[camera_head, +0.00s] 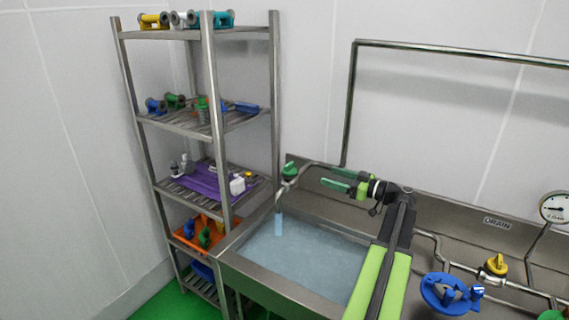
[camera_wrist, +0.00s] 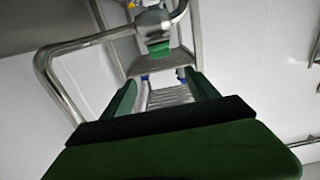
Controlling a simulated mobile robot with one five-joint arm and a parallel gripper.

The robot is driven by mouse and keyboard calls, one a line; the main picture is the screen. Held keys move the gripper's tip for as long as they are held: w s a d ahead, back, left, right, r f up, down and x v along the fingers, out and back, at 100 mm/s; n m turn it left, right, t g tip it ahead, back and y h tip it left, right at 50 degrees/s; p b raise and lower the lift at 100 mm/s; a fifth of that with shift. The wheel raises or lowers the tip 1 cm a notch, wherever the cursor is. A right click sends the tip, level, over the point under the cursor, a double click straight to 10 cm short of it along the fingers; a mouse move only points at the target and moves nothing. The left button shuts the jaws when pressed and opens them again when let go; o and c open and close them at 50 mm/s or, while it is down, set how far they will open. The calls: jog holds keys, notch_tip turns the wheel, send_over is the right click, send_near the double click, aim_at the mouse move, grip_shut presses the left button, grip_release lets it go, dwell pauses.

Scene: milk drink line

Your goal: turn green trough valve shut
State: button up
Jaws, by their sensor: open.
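The green trough valve (camera_head: 289,171) sits on the bent pipe above the left end of the steel trough (camera_head: 262,276). A pale blue stream (camera_head: 278,223) comes down from the spout into the water in the trough. My gripper (camera_head: 326,178) is to the right of the valve, open and empty, with its fingers pointing left towards it and a gap between. In the wrist view the green valve (camera_wrist: 158,49) and its metal pipe (camera_wrist: 57,72) show beyond the open fingers (camera_wrist: 164,88). The dark green gripper body hides the lower part of that view.
A steel shelf rack (camera_head: 207,120) with spools, bottles and an orange tray stands left of the trough. A blue valve wheel (camera_head: 446,294), a yellow valve (camera_head: 496,265) and a gauge (camera_head: 555,207) are at the right. A tall pipe frame (camera_head: 350,105) rises behind my gripper.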

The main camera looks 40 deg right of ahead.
aim_at(291, 164)
jog(key=x, duration=1.7)
jog(key=shift+w+a, duration=0.2)
jog(key=shift+w, duration=0.1)
jog(key=c, duration=1.3)
jog(key=shift+d, duration=0.1)
jog(key=shift+c, duration=0.3)
